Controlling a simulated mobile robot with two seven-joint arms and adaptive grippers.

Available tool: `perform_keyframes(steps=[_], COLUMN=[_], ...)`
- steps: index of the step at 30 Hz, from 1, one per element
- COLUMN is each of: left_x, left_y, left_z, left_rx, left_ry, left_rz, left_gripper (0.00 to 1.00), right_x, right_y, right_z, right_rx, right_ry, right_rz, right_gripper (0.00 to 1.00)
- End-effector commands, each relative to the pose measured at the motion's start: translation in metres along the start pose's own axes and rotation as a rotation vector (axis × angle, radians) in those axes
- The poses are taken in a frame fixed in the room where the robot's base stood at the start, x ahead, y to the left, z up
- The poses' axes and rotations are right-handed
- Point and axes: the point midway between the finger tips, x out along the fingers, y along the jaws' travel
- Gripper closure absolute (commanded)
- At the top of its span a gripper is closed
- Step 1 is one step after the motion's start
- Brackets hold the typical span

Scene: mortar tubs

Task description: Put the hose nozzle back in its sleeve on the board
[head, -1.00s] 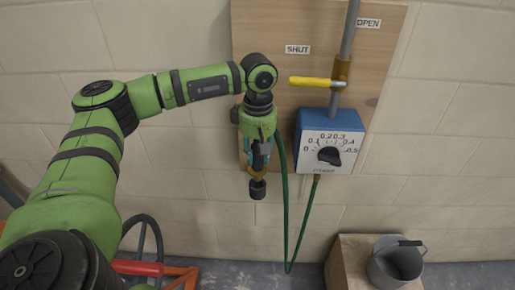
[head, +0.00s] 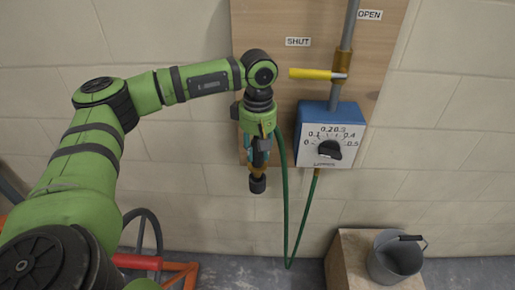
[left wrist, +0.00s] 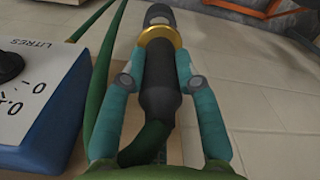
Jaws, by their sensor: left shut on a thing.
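My left gripper (head: 260,160) is shut on the hose nozzle (head: 258,184). It holds the nozzle with its black tip pointing down, in front of the wooden board's (head: 270,20) lower left part. In the left wrist view, the black nozzle (left wrist: 160,88) with its brass ring lies between the teal fingers of the left gripper (left wrist: 160,70). The green hose (head: 285,215) hangs from the nozzle in a loop up to the blue dial box (head: 328,135). A small dark fitting shows beside the gripper at the board's left edge; I cannot tell if it is the sleeve. My right gripper is not in view.
A yellow lever (head: 312,74) sticks out left from the pipe (head: 348,30), near my left wrist, between the SHUT (head: 297,42) and OPEN (head: 369,15) labels. An orange frame (head: 182,274) is on the floor.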

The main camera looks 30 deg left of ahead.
Motion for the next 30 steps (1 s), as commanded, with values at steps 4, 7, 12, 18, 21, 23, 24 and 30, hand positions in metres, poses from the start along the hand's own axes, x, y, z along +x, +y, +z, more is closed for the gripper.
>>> perform_keyframes(steps=[4, 7, 12, 18, 21, 23, 24, 30], left_x=[-0.0009, -0.0009, 0.0012, 0.0039, 0.0032, 0.0032, 0.0032, 0.0037], left_y=[0.0004, 0.0004, 0.0003, 0.0004, 0.0004, 0.0004, 0.0004, 0.0004], left_z=[0.0, 0.0001, 0.0001, 0.0002, 0.0002, 0.0002, 0.0002, 0.0002], left_rx=[0.0, 0.0, 0.0, 0.0, 0.0, 0.001, 0.001, 0.0], left_ry=[0.0, 0.0, 0.0, 0.0, 0.0, 0.0, 0.0, 0.0], left_rz=[0.001, 0.001, 0.001, 0.001, 0.002, 0.002, 0.002, 0.001], left_gripper=[1.0, 1.0, 1.0, 1.0, 1.0, 1.0, 1.0, 1.0], right_x=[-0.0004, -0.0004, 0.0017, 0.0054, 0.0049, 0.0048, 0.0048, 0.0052], right_y=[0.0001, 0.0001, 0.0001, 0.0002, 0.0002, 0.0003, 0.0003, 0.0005], right_z=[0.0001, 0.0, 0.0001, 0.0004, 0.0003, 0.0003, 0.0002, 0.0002], right_rx=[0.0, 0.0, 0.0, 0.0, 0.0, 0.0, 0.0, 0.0], right_ry=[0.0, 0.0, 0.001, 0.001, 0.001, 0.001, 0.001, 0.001], right_rz=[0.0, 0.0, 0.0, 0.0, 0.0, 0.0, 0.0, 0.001], right_gripper=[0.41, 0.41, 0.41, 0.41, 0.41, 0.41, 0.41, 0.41])
